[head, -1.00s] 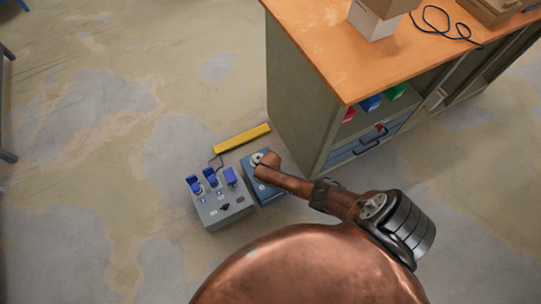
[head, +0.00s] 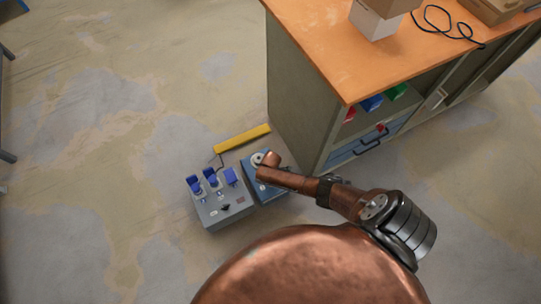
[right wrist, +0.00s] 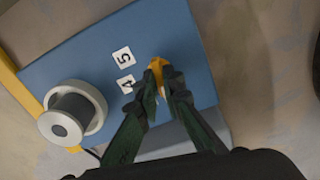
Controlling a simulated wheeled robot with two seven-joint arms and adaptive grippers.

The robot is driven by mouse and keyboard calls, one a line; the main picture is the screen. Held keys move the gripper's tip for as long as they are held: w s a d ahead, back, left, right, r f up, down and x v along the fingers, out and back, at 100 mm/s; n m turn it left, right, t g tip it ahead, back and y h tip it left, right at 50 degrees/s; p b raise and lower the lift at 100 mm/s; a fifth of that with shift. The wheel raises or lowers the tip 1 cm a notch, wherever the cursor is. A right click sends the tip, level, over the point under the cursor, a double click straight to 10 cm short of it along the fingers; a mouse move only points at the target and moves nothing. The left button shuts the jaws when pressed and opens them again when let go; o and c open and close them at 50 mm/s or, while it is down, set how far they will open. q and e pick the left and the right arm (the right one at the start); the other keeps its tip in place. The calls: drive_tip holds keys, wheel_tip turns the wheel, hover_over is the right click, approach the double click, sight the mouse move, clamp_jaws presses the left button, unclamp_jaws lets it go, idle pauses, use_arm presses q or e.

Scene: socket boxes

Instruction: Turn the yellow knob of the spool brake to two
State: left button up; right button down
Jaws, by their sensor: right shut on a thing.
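The spool brake is a blue box (right wrist: 65,62) on the floor, with a grey and black spool (right wrist: 72,115) on its top. In the head view the blue box (head: 277,190) is partly covered by my right arm. The yellow knob (right wrist: 157,68) stands on the blue face between my right gripper's fingertips (right wrist: 163,82). The gripper is shut on the knob. Labels 5 (right wrist: 122,57) and 4 (right wrist: 126,84) show to the left of the knob. Other labels, including a two, are hidden or out of view. My left gripper is not in view.
A grey box (head: 224,211) with several blue switches (head: 211,178) stands beside the blue box. A yellow bar (head: 242,139) lies behind them. A workbench (head: 320,50) with an orange top stands close on the right. Open floor lies to the left.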

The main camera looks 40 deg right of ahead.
drive_tip(key=shift+n, duration=0.6)
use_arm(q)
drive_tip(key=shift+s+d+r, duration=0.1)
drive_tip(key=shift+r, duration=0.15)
use_arm(e)
drive_tip(key=shift+n, duration=0.3)
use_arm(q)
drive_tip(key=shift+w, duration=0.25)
use_arm(e)
drive_tip(key=c, duration=2.1)
unclamp_jaws()
drive_tip(key=shift+r, duration=0.1)
wheel_tip(320, 180, up, 12)
drive_tip(key=shift+f, duration=0.1)
